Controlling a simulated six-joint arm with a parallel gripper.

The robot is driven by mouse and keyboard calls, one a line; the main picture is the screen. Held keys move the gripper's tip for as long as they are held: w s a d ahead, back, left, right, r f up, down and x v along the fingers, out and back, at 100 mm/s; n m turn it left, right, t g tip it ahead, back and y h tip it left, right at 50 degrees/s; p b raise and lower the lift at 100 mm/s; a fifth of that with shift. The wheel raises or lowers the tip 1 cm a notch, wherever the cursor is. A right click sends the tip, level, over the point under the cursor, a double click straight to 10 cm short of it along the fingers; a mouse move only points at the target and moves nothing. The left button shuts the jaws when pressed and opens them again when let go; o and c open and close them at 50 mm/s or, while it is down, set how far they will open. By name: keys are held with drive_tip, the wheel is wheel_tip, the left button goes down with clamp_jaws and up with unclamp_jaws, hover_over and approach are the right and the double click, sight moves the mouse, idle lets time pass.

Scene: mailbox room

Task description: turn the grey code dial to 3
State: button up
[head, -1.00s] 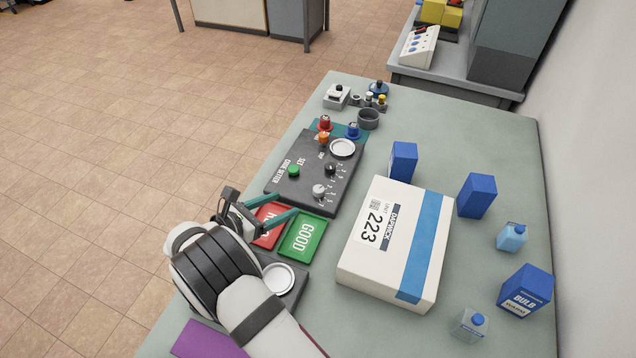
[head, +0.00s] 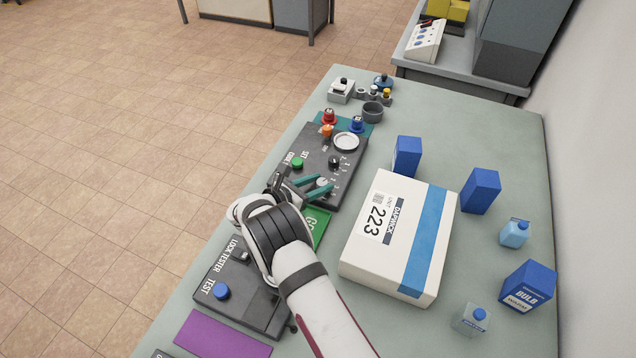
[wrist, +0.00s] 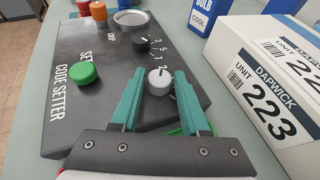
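The grey code dial (wrist: 160,82) is a small light-grey knob on the dark code setter panel (head: 310,157). In the wrist view, a dark mark shows near its top edge, and a printed figure like a 2 stands just beyond it; other figures around the dial are hidden or too small to read. My gripper (wrist: 159,77) is open, with teal fingers pointing at the panel, one to each side of the grey dial. I cannot tell whether they touch it. In the head view the dial (head: 322,183) shows between the fingertips.
A black dial (wrist: 141,43) sits just beyond, with figures 3, 5 and 7 at its right. A green button (wrist: 84,73) is to the left. The white Dapwick box (head: 389,272) stands to the right. The lock tester panel (head: 242,285) lies nearer.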

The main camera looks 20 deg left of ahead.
clamp_jaws()
drive_tip(key=shift+w+a+m+g+h, duration=0.1)
drive_tip(key=shift+m+g+h, duration=0.15)
drive_tip(key=shift+m+h, duration=0.3)
drive_tip(key=shift+w+a+m+g+h, duration=0.1)
drive_tip(key=shift+m+g+h, duration=0.15)
drive_tip(key=shift+m+h, duration=0.3)
drive_tip(key=shift+m+g+h, duration=0.4)
drive_tip(key=shift+m+h, duration=0.1)
drive_tip(key=shift+h, duration=0.1)
drive_tip(key=shift+o, duration=2.2)
unclamp_jaws()
drive_tip(key=shift+s, duration=0.1)
drive_tip(key=v, duration=1.2)
drive_tip(key=shift+r, duration=0.1)
